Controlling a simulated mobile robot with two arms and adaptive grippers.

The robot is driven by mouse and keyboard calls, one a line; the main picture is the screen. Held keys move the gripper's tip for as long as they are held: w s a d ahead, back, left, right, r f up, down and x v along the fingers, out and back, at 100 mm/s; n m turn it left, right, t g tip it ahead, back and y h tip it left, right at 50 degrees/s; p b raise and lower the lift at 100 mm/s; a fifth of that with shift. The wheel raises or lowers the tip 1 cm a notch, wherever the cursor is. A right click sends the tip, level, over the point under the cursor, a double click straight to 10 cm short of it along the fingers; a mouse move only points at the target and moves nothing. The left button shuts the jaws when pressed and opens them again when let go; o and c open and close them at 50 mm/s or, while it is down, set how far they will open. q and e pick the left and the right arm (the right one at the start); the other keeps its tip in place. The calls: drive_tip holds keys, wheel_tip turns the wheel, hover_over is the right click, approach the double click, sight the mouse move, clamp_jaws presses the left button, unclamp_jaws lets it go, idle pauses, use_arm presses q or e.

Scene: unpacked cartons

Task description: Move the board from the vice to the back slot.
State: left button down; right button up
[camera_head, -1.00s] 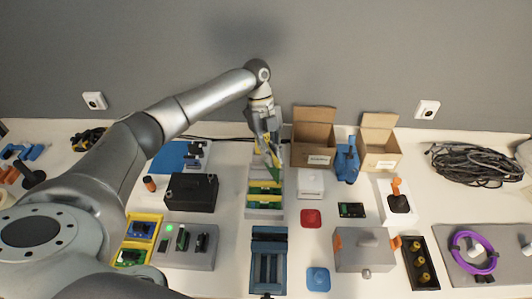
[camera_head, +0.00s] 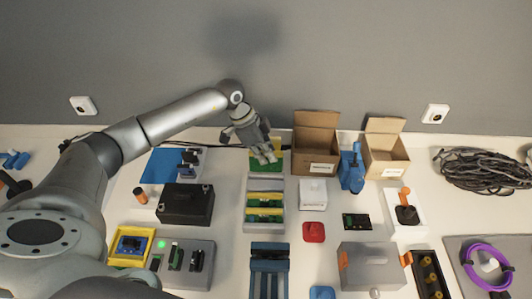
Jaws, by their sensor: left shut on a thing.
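My left gripper (camera_head: 264,157) is shut on a green board (camera_head: 277,160) at the far end of the light grey slotted rack (camera_head: 249,225). The board stands about upright and is partly hidden by the fingers. Whether its lower edge sits in the back slot or just above it I cannot tell. Two more green boards with yellow edges stand in the rack, a farther one (camera_head: 264,196) and a nearer one (camera_head: 264,212). The blue vice (camera_head: 269,249) is at the front edge of the view, and no board shows in it. My right gripper is not in view.
Two open cartons (camera_head: 316,155) stand right of the rack, near the wall. A white box (camera_head: 313,191) and a red piece (camera_head: 313,232) lie close on its right. A black case (camera_head: 185,204) is on its left. A cable coil (camera_head: 485,170) lies far right.

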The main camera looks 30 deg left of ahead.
sight(266, 167)
use_arm(q)
wheel_tip(266, 167, down, 2)
drive_tip(key=shift+f+b, duration=0.1)
drive_tip(key=shift+b, duration=0.85)
drive_tip(key=shift+r, duration=0.2)
drive_tip(key=shift+f, duration=0.15)
drive_tip(key=shift+f, duration=0.7)
drive_tip(key=shift+f+b, duration=0.8)
drive_tip(key=shift+f, duration=0.65)
drive_tip(key=c, duration=1.4)
unclamp_jaws()
drive_tip(key=shift+c, duration=0.2)
